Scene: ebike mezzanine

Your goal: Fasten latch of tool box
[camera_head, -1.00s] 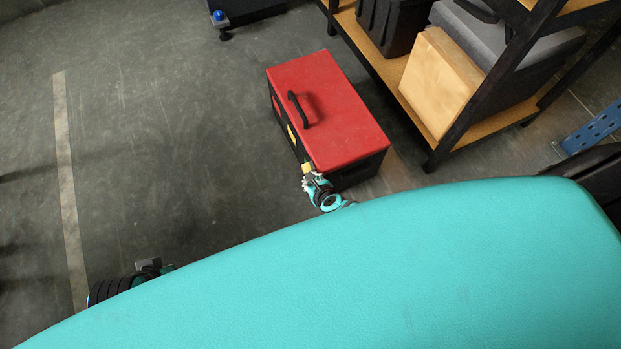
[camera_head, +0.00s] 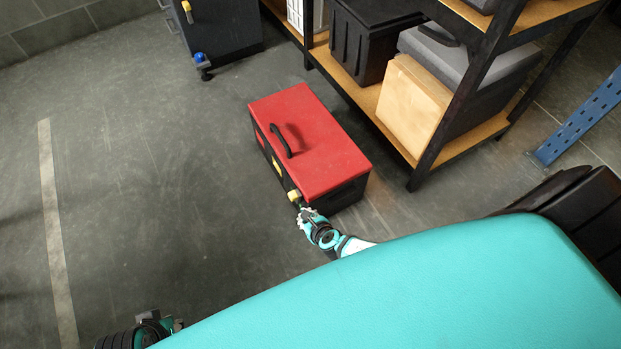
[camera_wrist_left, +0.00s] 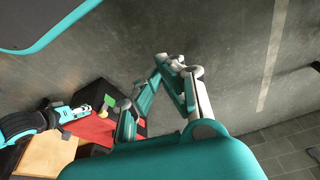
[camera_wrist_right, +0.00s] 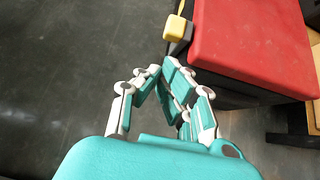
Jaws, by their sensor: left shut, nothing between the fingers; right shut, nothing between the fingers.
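The tool box (camera_head: 325,145) stands on the floor, with a red lid, black body and black handle (camera_head: 281,141). The lid looks down. A yellow latch piece (camera_head: 293,196) sticks out from the side near the front corner; it also shows in the right wrist view (camera_wrist_right: 177,27). My right gripper (camera_head: 303,211) is shut and empty just in front of this latch. In the right wrist view its fingertips (camera_wrist_right: 163,72) are below the latch, apparently apart from it. My left gripper (camera_head: 174,323) is low at the left, far from the box; the left wrist view shows it shut and empty (camera_wrist_left: 170,62).
A wooden shelf rack (camera_head: 365,97) with a black bin (camera_head: 365,40) and a light wooden box (camera_head: 412,105) stands right of the tool box. A dark cabinet (camera_head: 222,35) stands behind. My teal body covers the foreground. The floor to the left is clear.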

